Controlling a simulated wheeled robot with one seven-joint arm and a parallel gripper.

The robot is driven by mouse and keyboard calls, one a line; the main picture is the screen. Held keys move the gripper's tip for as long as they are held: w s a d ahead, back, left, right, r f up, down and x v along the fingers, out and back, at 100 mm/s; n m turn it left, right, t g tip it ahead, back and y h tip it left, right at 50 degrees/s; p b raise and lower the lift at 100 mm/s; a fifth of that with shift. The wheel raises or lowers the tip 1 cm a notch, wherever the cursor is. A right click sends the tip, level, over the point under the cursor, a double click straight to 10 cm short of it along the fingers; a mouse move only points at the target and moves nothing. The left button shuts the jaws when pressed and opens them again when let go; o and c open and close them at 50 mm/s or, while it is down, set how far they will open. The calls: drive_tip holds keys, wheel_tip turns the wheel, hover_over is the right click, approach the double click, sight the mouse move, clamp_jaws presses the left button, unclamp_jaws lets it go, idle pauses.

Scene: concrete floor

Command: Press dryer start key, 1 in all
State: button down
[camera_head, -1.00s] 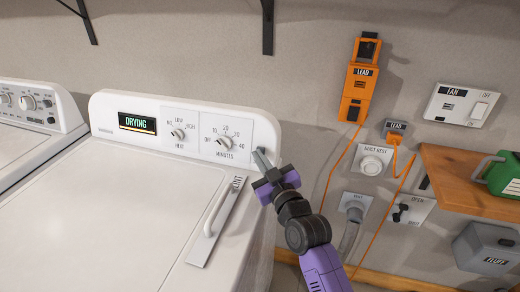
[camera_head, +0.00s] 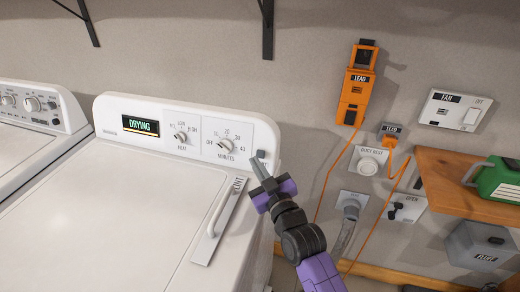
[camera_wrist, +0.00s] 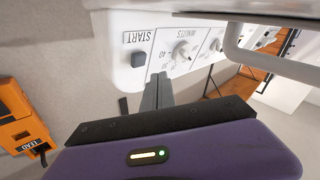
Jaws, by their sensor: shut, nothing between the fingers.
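The white dryer (camera_head: 120,215) has a back panel with a lit display (camera_head: 139,125) that reads DRYING. The start key (camera_head: 261,154) is a small dark square at the right end of the panel. In the wrist view the start key (camera_wrist: 138,59) shows under the upside-down word START. My gripper (camera_head: 255,164) is shut and empty, its fingertips just below the key in the head view. In the wrist view my gripper (camera_wrist: 158,78) has its tips beside the key, apart from it.
The heat knob (camera_head: 180,137) and minutes knob (camera_head: 225,146) are left of the key. The lint handle (camera_head: 218,215) stands up from the dryer top. On the wall are an orange lead box (camera_head: 355,85), a fan switch (camera_head: 457,109) and a wooden shelf (camera_head: 440,180).

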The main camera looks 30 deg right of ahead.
drive_tip(key=shift+s+a+r+p, duration=0.4)
drive_tip(key=shift+s+a+p, duration=0.15)
drive_tip(key=shift+s+p, duration=0.35)
drive_tip(key=shift+s+a+p, duration=0.2)
drive_tip(key=shift+a+p, duration=0.15)
drive_tip(key=shift+a, duration=0.15)
drive_tip(key=shift+r, duration=0.2)
drive_tip(key=s+a+m+g, duration=0.1)
drive_tip(key=s+g, duration=0.1)
drive_tip(key=s, duration=1.9)
drive_tip(key=s+a+m+g+y, duration=0.1)
drive_tip(key=s+a+g, duration=0.1)
drive_tip(key=s, duration=2)
drive_tip(key=shift+s+a, duration=0.15)
drive_tip(key=shift+a, duration=0.15)
